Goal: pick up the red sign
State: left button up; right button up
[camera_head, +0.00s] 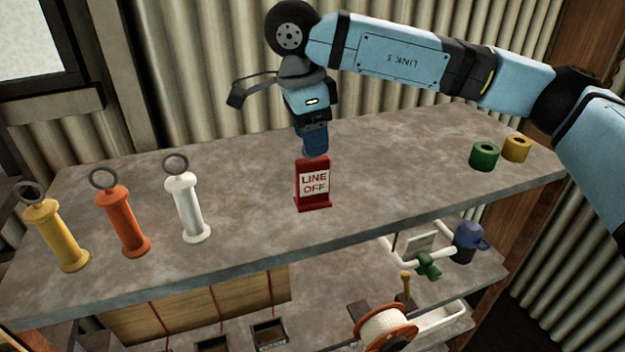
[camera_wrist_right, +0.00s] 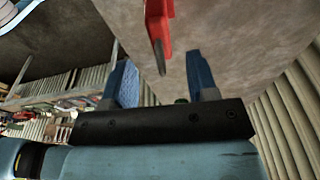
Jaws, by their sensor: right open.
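The red sign (camera_head: 313,199) stands upright on the grey shelf top, with a white "LINE OFF" panel on its front. My right gripper (camera_head: 315,154) is above it and points down, its fingertips near the sign's top edge. In the right wrist view the two blue fingers of the gripper (camera_wrist_right: 159,62) are open. The red sign (camera_wrist_right: 158,22) shows edge-on at the top, lined up with the gap between them. I cannot tell whether a finger touches it. My left gripper is not in view.
Yellow (camera_head: 58,236), orange (camera_head: 122,222) and white (camera_head: 187,208) ringed cylinders stand at the left of the shelf top (camera_head: 250,232). Green (camera_head: 484,156) and yellow (camera_head: 516,148) rolls sit at the right. A corrugated wall is behind. A lower shelf holds a spool (camera_head: 386,328) and a blue mug (camera_head: 467,241).

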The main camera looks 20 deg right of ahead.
aim_at(313, 173)
notch_tip(313, 173, down, 4)
jog(key=shift+d+r+p, duration=0.15)
jog(key=shift+p, duration=0.65)
jog(key=shift+d+f, duration=0.1)
jog(key=shift+f, duration=0.25)
jog(key=shift+c, duration=0.2)
grip_shut()
jog(key=shift+r, duration=0.1)
